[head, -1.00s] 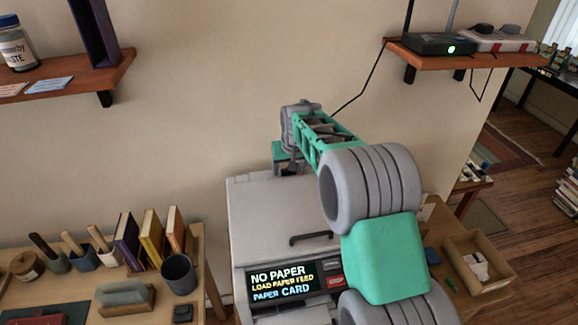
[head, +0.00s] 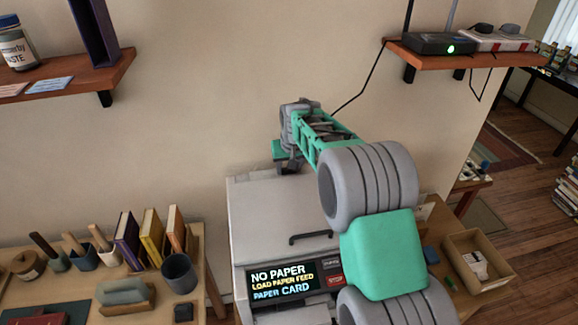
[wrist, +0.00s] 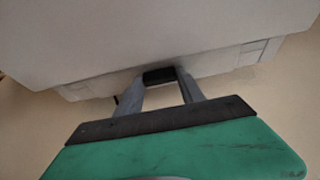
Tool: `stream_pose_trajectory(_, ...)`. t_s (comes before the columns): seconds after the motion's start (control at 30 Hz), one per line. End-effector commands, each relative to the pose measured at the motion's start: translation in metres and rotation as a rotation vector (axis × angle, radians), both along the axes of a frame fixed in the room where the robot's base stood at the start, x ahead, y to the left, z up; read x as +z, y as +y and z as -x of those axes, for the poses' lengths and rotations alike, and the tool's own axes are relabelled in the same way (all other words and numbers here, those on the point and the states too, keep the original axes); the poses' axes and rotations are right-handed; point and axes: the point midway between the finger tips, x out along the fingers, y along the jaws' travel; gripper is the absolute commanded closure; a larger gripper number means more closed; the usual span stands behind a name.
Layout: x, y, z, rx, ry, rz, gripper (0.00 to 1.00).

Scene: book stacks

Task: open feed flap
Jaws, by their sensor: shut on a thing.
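The printer (head: 262,210) is a pale grey-white box with a dark handle (head: 310,237) on its top. Its lit display (head: 283,280) reads "NO PAPER, LOAD PAPER FEED". My gripper (head: 289,168) is at the printer's far back edge, near the wall. In the wrist view, its two grey fingers (wrist: 158,82) are closed on a small black tab (wrist: 159,75) at the edge of the white printer body (wrist: 150,40). The tab appears to belong to the feed flap, but the flap's outline is hard to tell. My arm hides the printer's right side.
A desk on the left holds books (head: 152,237), a dark cup (head: 179,272) and stamps. A cardboard box (head: 478,262) stands to the right. A wall shelf (head: 470,60) with a router hangs above right, its cable running down the wall behind my arm.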

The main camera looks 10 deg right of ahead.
Motion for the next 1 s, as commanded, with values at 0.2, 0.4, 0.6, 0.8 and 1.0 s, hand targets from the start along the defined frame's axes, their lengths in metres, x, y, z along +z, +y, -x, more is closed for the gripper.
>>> stream_pose_trajectory(0.2,0.013,0.000,-0.007,-0.001,0.135,0.001,0.95)
stream_pose_trajectory(0.4,0.012,0.000,-0.015,-0.001,0.272,0.001,0.95)
stream_pose_trajectory(0.6,0.012,0.000,-0.019,-0.001,0.364,0.001,0.95)
stream_pose_trajectory(0.8,0.014,0.000,-0.019,-0.001,0.390,0.001,0.95)
stream_pose_trajectory(1.0,0.014,0.000,-0.018,-0.002,0.390,0.000,0.95)
